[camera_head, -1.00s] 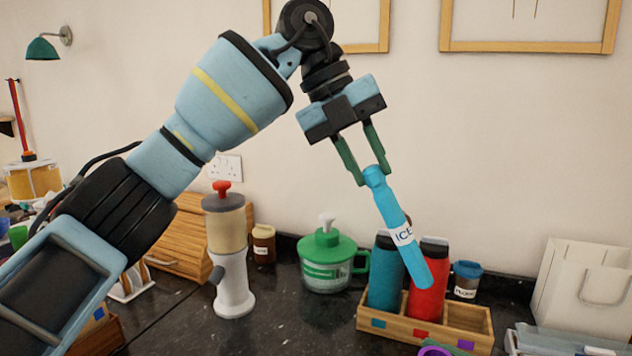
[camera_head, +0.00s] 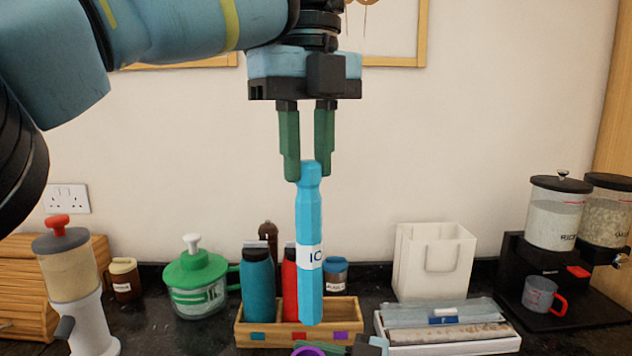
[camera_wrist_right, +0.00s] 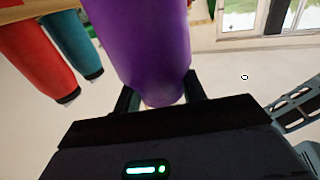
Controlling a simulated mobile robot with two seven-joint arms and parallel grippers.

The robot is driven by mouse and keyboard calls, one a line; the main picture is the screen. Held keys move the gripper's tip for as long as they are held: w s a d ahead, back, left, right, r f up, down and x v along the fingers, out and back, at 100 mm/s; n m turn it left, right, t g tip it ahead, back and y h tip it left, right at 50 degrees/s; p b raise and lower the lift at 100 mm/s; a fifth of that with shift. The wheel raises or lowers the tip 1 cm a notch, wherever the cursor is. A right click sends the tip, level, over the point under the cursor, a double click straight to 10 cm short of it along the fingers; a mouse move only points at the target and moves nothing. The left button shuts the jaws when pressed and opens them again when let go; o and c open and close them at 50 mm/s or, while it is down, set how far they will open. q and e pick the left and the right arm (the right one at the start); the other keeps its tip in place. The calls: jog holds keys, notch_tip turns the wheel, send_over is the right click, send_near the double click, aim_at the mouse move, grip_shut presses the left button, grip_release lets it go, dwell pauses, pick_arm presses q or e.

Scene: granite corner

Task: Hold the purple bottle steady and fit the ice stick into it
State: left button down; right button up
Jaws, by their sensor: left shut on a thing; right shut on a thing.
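The ice stick (camera_head: 310,215) is light blue with a white label. My left gripper (camera_head: 308,180) is shut on its top end, and it hangs nearly upright. The purple bottle shows only as a purple rim (camera_head: 308,350) at the bottom edge of the head view, just below the stick's lower end; the stick appears apart from it. In the right wrist view the purple bottle (camera_wrist_right: 145,45) stands between the fingers of my right gripper (camera_wrist_right: 158,100), which is shut on it. Most of the bottle is hidden in the head view.
A wooden crate (camera_head: 243,334) behind holds a teal bottle (camera_head: 258,290) and a red bottle (camera_head: 289,290). A green-lidded jug (camera_head: 195,285) stands left, a white bag (camera_head: 434,262) and a white tray (camera_head: 450,345) right. The air around the stick is clear.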

pick_arm(q)
jog(key=shift+s+a+r+n, duration=0.1)
jog(key=shift+s+r+n, duration=0.2)
jog(key=shift+r, duration=0.15)
send_near(307, 324)
dwell(0.5)
jog(key=shift+w+f, duration=0.2)
jog(key=shift+f, duration=0.75)
jog(key=shift+w+f, duration=0.15)
jog(key=shift+f, duration=0.75)
dwell(4.7)
